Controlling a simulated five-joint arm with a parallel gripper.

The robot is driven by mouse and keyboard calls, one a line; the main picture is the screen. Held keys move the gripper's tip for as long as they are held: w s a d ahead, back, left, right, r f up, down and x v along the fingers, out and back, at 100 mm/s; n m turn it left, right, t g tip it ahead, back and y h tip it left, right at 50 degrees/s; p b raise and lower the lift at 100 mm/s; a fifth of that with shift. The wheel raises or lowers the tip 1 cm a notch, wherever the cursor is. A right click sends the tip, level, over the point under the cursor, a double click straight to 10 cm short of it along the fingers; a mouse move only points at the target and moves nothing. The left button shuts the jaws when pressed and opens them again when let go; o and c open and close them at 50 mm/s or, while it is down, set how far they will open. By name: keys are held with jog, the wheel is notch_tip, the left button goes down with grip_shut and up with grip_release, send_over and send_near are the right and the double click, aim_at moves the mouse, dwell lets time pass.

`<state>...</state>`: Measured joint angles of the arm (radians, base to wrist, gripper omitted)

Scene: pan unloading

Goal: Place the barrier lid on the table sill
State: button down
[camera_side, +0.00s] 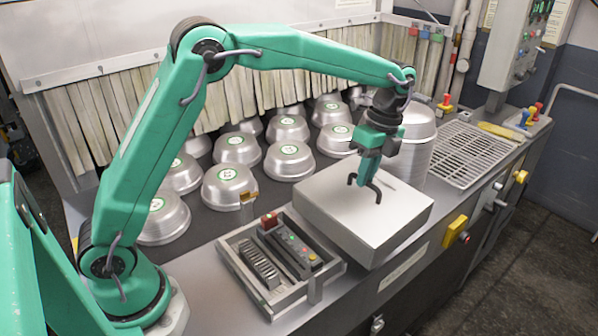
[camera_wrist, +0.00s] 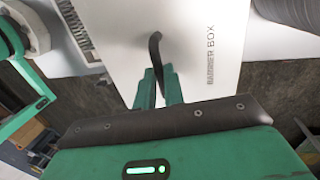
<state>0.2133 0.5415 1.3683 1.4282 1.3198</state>
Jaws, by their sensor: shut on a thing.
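The barrier lid (camera_side: 400,213) is the pale grey top of a square, box-like block at the table's front edge. It carries a dark bent handle (camera_side: 376,191). My gripper (camera_side: 367,180) points down over it, with its green fingers shut on the handle. In the wrist view the fingers (camera_wrist: 158,90) close around the handle (camera_wrist: 155,45), and the lid's pale face (camera_wrist: 195,40) reads "BARRIER BOX". I cannot tell a gap between lid and box. The table sill (camera_side: 352,290) runs along the front, right of the tray and below the block.
Silver pans (camera_side: 233,148) stand in rows behind, and a tall pan stack (camera_side: 418,150) is close behind the block. A tray with a button panel (camera_side: 278,262) lies left. A slotted grate (camera_side: 463,153) lies right. A yellow knob (camera_side: 455,231) juts from the front.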

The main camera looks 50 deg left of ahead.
aim_at(356, 168)
jog(key=w+a+f, duration=0.1)
jog(key=a, duration=0.1)
jog(key=w+a+f, duration=0.4)
jog(key=a, duration=0.1)
jog(key=shift+a+f, duration=0.1)
jog(key=shift+f, duration=0.1)
jog(key=shift+f, duration=1.9)
jog(key=shift+f, duration=0.15)
jog(key=c, duration=1.5)
grip_release()
